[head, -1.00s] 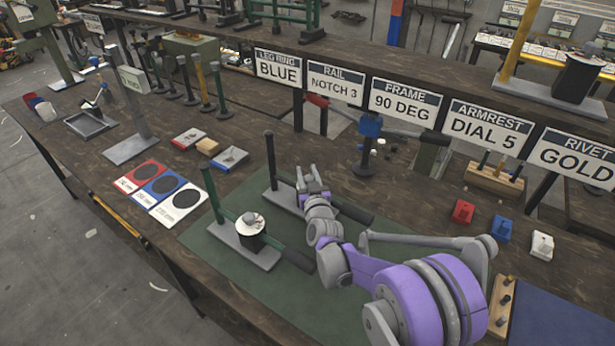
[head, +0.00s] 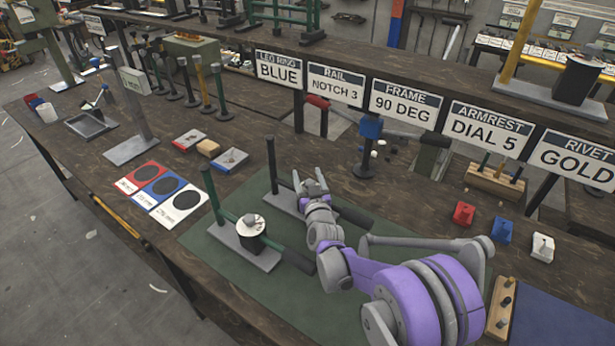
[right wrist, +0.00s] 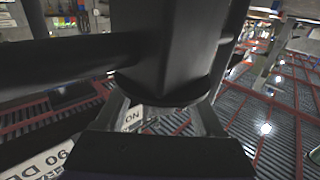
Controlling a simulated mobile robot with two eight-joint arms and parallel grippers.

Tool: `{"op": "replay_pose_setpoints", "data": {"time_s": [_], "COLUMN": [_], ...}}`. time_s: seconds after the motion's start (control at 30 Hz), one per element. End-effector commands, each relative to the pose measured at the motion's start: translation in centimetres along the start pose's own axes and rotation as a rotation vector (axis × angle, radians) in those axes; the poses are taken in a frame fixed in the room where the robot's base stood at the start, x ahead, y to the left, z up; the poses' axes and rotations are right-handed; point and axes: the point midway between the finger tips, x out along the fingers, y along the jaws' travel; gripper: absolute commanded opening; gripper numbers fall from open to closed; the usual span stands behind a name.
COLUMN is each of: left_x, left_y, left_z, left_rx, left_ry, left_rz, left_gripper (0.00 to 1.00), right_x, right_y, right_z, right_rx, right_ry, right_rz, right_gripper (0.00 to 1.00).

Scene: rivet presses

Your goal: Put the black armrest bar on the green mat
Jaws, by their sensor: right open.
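The green mat (head: 222,268) lies on the bench. On it, a near fixture has a grey base (head: 262,259), a green post (head: 212,192), a dial (head: 250,225) and a black bar (head: 299,261). Behind it, a far fixture has a grey base (head: 284,203), a black post (head: 271,163) and a black bar (head: 355,214). I cannot tell which bar is the armrest bar. My right gripper (head: 314,182) is open over the far fixture. In the right wrist view, a thick black part (right wrist: 175,50) stands between its fingers, with a black bar running left. My left gripper is out of view.
Signs hang from the shelf above; one reads Armrest Dial 5 (head: 486,131). Red (head: 464,213), blue (head: 501,230) and white (head: 542,247) blocks stand at the right. Three colored cards (head: 162,190) lie left of the mat. A blue-topped post (head: 368,145) stands behind my gripper.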

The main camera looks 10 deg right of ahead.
Motion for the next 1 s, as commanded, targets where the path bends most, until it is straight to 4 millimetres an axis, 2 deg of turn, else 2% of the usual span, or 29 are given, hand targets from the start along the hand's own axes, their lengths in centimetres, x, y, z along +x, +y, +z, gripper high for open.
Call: {"op": "replay_pose_setpoints", "data": {"time_s": [0.4, 0.53, 0.7, 1.0], "left_x": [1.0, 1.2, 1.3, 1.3], "left_y": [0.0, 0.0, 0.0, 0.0], "left_z": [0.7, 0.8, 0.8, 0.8], "left_rx": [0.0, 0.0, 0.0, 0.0], "left_ry": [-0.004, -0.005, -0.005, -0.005], "left_rz": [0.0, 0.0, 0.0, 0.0], "left_gripper": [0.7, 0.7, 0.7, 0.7], "right_x": [-8.5, -10.5, -11.8, -11.9], "right_y": [0.0, 0.0, 0.0, 0.0], "right_z": [0.1, 0.1, 0.1, 0.0], "right_rx": [-0.001, 0.001, -0.001, 0.0], "right_ry": [-0.001, -0.001, 0.0, 0.0], "right_rz": [-0.001, -0.001, -0.001, 0.0], "right_gripper": [0.7, 0.7, 0.7, 0.7]}}
